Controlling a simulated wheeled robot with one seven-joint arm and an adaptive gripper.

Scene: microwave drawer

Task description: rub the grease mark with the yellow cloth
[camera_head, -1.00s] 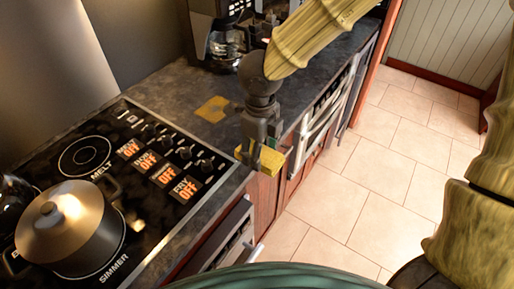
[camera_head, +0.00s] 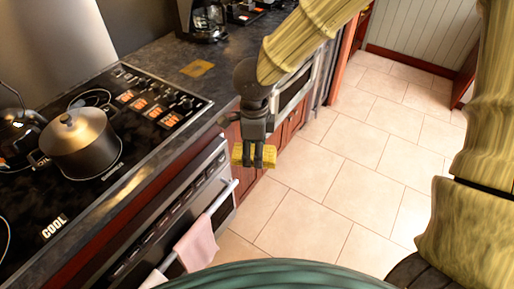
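The yellow cloth (camera_head: 269,160) is a small bright yellow block shape at the tip of my gripper (camera_head: 253,157). It shows on both sides of the dark fingers, which are closed on it. The gripper points down in front of the counter's front edge, with the floor and cabinet fronts behind it in the picture. The grease mark (camera_head: 197,68) looks like a flat yellow-brown patch on the dark countertop (camera_head: 150,57), up and left of my gripper. The cloth and the mark are apart.
A black stove (camera_head: 160,85) with a lidded pot (camera_head: 80,145) and a dark kettle (camera_head: 14,130) is on the left. A coffee maker (camera_head: 205,20) stands behind the mark. A pink towel (camera_head: 197,243) hangs on the oven handle. The tiled floor at right is clear.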

